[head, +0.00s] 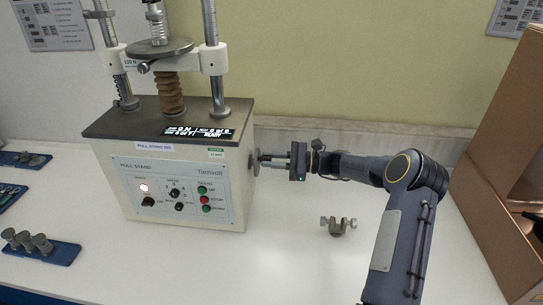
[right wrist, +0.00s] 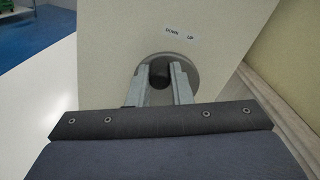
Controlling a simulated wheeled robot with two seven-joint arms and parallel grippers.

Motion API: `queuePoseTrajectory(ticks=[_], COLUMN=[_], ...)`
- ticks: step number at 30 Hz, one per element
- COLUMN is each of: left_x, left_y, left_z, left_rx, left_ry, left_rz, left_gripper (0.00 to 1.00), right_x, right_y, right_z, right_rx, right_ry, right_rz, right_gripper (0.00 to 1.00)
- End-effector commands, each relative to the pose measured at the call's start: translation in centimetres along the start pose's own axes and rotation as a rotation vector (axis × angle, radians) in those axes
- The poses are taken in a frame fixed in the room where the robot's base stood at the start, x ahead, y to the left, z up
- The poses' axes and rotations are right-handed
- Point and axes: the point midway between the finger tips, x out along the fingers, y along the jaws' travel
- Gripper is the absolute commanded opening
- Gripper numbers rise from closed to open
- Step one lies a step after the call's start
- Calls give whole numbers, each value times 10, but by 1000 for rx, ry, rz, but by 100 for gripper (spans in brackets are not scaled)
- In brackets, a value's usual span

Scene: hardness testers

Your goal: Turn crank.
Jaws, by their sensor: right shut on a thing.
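The pull stand (head: 175,180) is a cream box with a dark top, a front panel of knobs and buttons, and two steel columns. Its crank (head: 254,162) is on the right side wall, seen edge-on in the head view. In the right wrist view the crank is a round grey disc (right wrist: 190,66) with a dark knob (right wrist: 159,75), below a label reading DOWN and UP. My right gripper (head: 264,160) reaches in from the right. Its fingers (right wrist: 160,88) are shut on the dark knob, one on each side. My left gripper is not in view.
A small metal clamp (head: 338,226) lies on the white table (head: 285,270), below my right arm. Blue trays (head: 50,254) with metal parts are at the left. A brown open box (head: 500,130) stands at the right. A wall is close behind the stand.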

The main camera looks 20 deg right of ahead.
Motion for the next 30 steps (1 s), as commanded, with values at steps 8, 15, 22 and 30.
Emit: queuePoseTrajectory(ticks=[8, 15, 22, 30], left_x=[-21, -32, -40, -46], left_y=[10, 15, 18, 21], left_z=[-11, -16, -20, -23], left_rx=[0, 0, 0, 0], left_ry=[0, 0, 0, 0], left_rz=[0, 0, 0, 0], left_gripper=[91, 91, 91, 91], right_x=[-1, -1, -1, 0], right_y=[-10, -17, -23, -28], right_z=[2, 0, -4, -11], right_rx=[264, 493, 711, 967], right_ry=[0, -1, -2, -4], right_rz=[-1, -1, -2, 0], right_gripper=[0, 0, 0, 0])
